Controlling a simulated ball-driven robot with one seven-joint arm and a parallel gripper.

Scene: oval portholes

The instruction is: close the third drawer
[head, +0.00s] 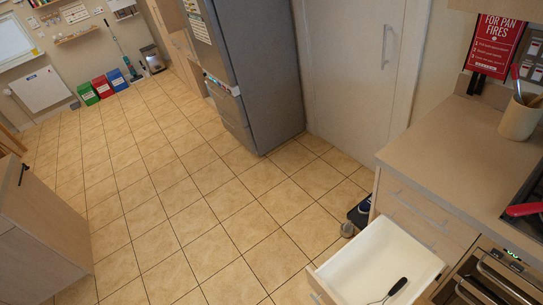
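An open drawer (375,258) juts out from the beige counter unit at the lower right. Its inside is white, and a dark-handled utensil (390,290) lies in it. The drawer's front panel shows only in part at the bottom edge of the picture. Closed drawer fronts (418,212) with bar handles sit above it in the same unit. I cannot tell from this view which number the open drawer has. My gripper is not in view.
Tiled floor (190,200) is clear in the middle. A grey fridge (245,75) stands at the back. A small dark object (360,212) is on the floor beside the drawer unit. An oven (490,280) is right of the drawer. A cabinet (40,235) stands at left.

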